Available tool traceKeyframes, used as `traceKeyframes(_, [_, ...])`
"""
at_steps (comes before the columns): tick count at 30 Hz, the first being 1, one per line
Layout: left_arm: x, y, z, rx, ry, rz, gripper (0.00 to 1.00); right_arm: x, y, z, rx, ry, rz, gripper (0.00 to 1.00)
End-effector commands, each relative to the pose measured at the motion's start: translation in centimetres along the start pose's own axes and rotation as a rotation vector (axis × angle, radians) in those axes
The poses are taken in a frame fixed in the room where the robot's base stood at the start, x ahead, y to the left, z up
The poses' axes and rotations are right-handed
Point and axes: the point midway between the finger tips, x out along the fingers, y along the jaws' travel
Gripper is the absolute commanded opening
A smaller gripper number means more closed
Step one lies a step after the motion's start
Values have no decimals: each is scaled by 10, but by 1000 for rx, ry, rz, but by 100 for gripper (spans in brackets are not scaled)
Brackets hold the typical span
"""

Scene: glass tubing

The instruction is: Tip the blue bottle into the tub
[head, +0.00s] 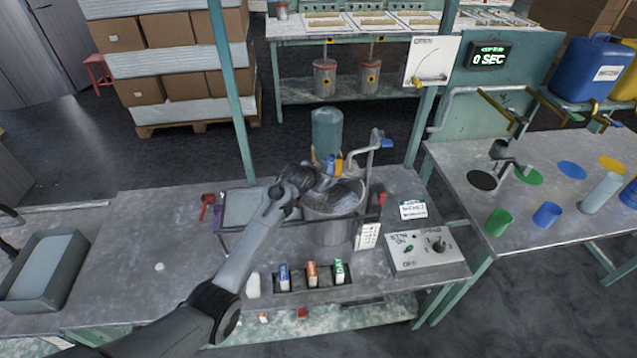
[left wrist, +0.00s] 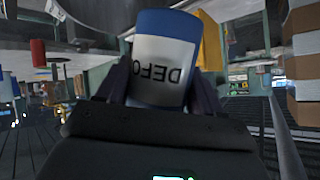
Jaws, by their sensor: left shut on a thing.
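My left gripper (head: 328,172) is over the back rim of the round metal tub (head: 330,228), and its arm reaches across the bench from the lower left. It is shut on a blue bottle, of which a small blue part (head: 331,164) shows in the head view. In the left wrist view, the blue bottle (left wrist: 165,60) sits between the fingers (left wrist: 162,85), with a white label whose lettering "DEFO" appears upside down. I cannot tell the bottle's exact tilt, and no flow is visible. The tub's inside is partly hidden by the arm. My right gripper is not in view.
A bent pipe (head: 372,150) and green cylinder (head: 327,130) stand behind the tub. A small rack (head: 300,287) with blue, orange and green labelled items is in front. A control box (head: 427,250) stands at right. A grey tray (head: 45,270) is at far left.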

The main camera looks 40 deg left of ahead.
Motion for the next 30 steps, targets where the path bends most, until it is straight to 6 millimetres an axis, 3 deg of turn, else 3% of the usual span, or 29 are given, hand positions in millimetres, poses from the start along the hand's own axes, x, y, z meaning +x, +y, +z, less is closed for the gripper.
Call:
traceKeyframes(8, [14,20,-13,-246,261,104,31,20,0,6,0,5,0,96])
traceKeyframes(9, [6,15,-26,-248,267,104,31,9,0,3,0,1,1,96])
traceKeyframes(15, [-4,11,-38,-243,259,103,31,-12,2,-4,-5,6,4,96])
traceKeyframes(30, [-13,7,-49,-241,257,102,31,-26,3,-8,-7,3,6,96])
